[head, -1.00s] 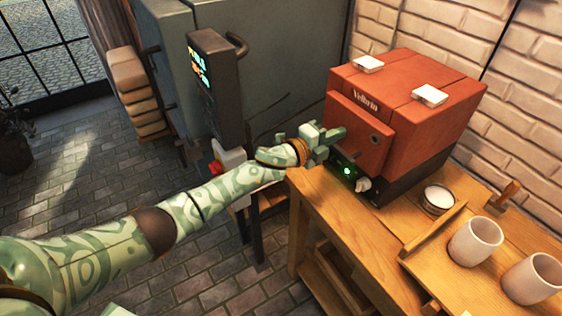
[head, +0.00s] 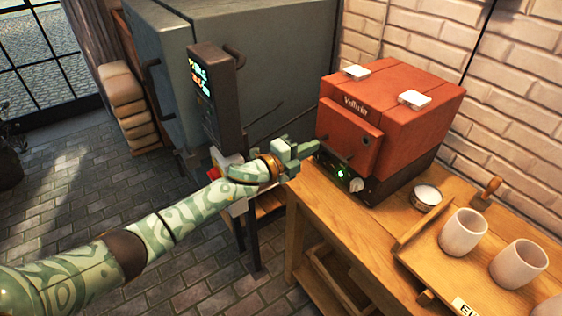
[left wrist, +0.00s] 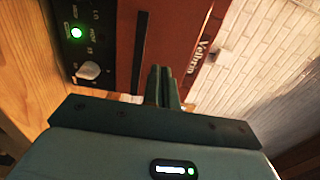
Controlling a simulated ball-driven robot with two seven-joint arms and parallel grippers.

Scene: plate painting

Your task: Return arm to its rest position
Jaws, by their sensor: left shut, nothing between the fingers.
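My left gripper (head: 306,147) is shut and empty in the head view, with its fingertips close to the left front of a red box-shaped kiln (head: 400,105). Whether the fingertips touch the kiln is unclear. In the left wrist view the two fingers of my left gripper (left wrist: 163,85) lie together, pointing toward the red kiln front (left wrist: 178,35). The kiln's door is closed. A green light (head: 341,174) glows on its dark lower panel, and it also shows in the left wrist view (left wrist: 77,33). My right gripper is out of view.
The kiln stands on a wooden table (head: 330,222). A large grey cabinet (head: 270,60) with a display post (head: 213,95) stands behind my left arm. Brick floor is free at lower left.

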